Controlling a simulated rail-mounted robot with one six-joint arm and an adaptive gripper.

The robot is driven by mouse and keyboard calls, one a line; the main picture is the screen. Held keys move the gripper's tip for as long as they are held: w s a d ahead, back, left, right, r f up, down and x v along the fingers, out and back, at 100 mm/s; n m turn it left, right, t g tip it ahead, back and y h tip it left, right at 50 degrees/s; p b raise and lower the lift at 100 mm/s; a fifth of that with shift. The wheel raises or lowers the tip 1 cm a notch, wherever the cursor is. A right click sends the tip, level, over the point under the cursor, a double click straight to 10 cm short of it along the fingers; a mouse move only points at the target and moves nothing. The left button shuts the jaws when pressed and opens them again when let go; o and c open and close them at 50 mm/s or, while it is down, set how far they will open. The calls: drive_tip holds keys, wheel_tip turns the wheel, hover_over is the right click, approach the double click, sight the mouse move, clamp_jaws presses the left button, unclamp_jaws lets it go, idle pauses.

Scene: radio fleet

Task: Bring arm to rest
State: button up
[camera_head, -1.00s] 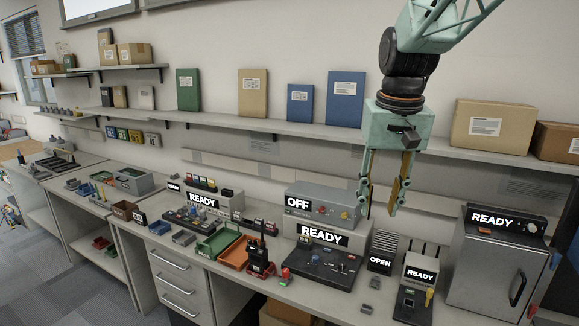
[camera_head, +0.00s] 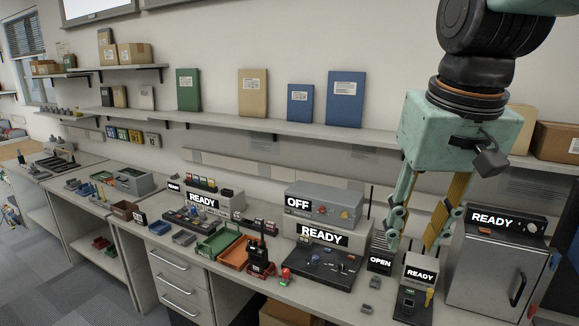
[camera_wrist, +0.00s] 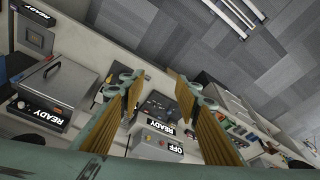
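My gripper (camera_head: 412,248) hangs above the right part of the workbench in the head view, fingers pointing down. Its two fingers are spread apart and nothing is between them. In the wrist view the fingers (camera_wrist: 157,82) also stand apart, with the bench equipment seen beyond the gap. The gripper is clear of the bench and touches nothing that I can see. In the head view it partly hides the wall and the area behind the device labelled OPEN (camera_head: 380,263).
Below stand a READY console (camera_head: 322,260), an OFF unit (camera_head: 318,207), a small READY device (camera_head: 419,275) and a grey READY cabinet (camera_head: 490,268). A shelf (camera_head: 270,125) with binders and boxes runs behind the arm. A radio (camera_head: 259,257) stands near trays.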

drive_tip(key=s+f, duration=0.2)
drive_tip(key=s, duration=0.7)
drive_tip(key=s+f+t, duration=0.1)
drive_tip(key=s+f, duration=0.1)
drive_tip(key=s, duration=0.7)
drive_tip(key=shift+s, duration=0.2)
idle(0.8)
